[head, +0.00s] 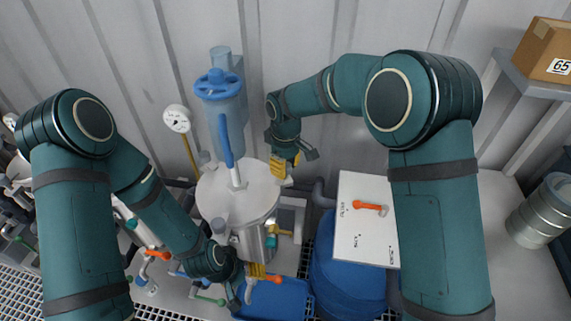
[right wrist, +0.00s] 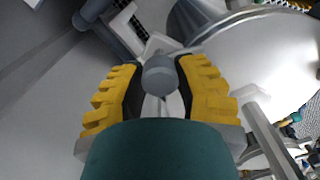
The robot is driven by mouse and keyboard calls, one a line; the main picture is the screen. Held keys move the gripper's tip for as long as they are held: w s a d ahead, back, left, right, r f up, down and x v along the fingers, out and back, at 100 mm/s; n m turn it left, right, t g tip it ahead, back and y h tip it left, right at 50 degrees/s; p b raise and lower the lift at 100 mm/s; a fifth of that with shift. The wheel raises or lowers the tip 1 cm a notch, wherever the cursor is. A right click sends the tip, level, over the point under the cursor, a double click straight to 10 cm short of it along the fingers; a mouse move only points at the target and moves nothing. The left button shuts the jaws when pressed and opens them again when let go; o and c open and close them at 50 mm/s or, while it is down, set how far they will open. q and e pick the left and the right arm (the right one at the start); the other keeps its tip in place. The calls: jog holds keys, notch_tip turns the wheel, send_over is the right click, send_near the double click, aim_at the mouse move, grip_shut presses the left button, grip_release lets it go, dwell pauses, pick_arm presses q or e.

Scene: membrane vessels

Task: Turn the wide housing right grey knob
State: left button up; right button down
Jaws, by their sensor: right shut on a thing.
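The wide housing (head: 238,196) is a broad light-grey vessel with a flat lid, in the middle of the head view. My right gripper (head: 284,168) is at the right rear edge of its lid. In the right wrist view a rounded grey knob (right wrist: 160,74) sits between the yellow fingers of my right gripper (right wrist: 160,95), which are shut on it. The knob is hidden by the gripper in the head view. My left gripper (head: 256,278) is low in front of the housing, by an orange handle (head: 273,279); its fingers are too small to judge.
A clear blue cylinder with a blue handwheel (head: 217,84) rises behind the housing. A pressure gauge (head: 177,119) stands to its left. A white panel with an orange lever (head: 370,208) and a blue barrel (head: 345,285) are to the right. Pipes and valves crowd the lower left.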

jog(key=m, duration=0.4)
jog(key=shift+m, duration=0.4)
jog(key=m+p, duration=0.1)
jog(key=m, duration=0.3)
jog(key=shift+m, duration=0.3)
jog(key=c, duration=0.6)
grip_release()
jog(key=shift+r, duration=0.1)
notch_tip(320, 180, up, 12)
